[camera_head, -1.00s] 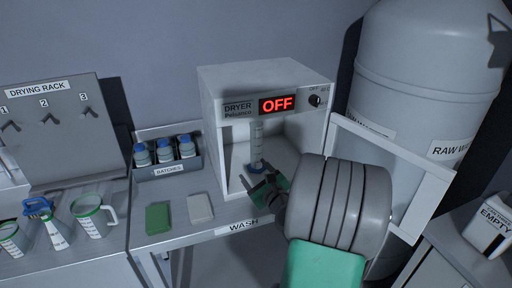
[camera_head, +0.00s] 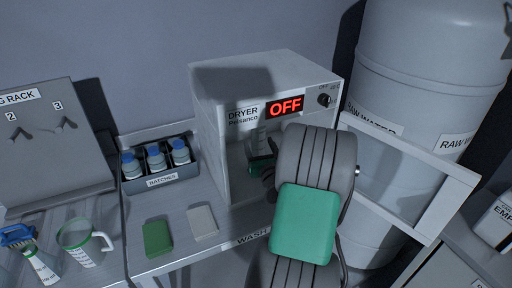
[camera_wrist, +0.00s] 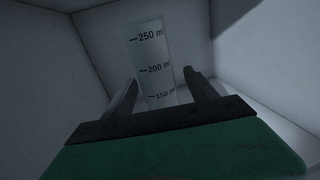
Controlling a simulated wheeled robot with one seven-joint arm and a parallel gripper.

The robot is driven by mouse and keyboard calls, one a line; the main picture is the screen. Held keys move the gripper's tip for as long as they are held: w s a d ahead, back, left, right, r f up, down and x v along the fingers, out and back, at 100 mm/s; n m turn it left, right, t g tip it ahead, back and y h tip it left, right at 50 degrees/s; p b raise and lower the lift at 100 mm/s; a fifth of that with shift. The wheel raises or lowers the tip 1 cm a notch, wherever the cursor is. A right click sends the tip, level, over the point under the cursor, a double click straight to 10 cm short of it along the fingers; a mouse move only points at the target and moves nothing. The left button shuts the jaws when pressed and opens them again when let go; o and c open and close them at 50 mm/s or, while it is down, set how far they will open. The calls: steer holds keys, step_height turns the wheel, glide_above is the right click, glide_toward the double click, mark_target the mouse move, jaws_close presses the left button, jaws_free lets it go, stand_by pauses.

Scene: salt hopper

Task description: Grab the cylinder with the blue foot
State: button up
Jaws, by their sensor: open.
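The clear graduated cylinder (camera_head: 259,139) stands upright inside the dryer (camera_head: 223,163). Its blue foot is hidden behind my gripper and arm now. In the wrist view the cylinder (camera_wrist: 152,55) shows marks for 250, 200 and 150 ml. My gripper (camera_wrist: 161,80) is open inside the dryer, one finger on each side of the cylinder as seen from the wrist. I cannot tell whether the cylinder is between the fingers or just beyond their tips. In the head view my gripper (camera_head: 262,165) is mostly hidden by my arm.
The dryer's display (camera_head: 286,105) reads OFF. Its walls stand close around my gripper. A rack of blue-capped bottles (camera_head: 156,159), a green block (camera_head: 158,238) and a pale block (camera_head: 202,222) are to the left. A large tank (camera_head: 425,90) stands at the right.

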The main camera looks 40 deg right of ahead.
steer(key=x, duration=0.3)
steer(key=shift+w+p, duration=0.3)
steer(key=shift+p, duration=0.1)
jaws_close()
stand_by(0.3)
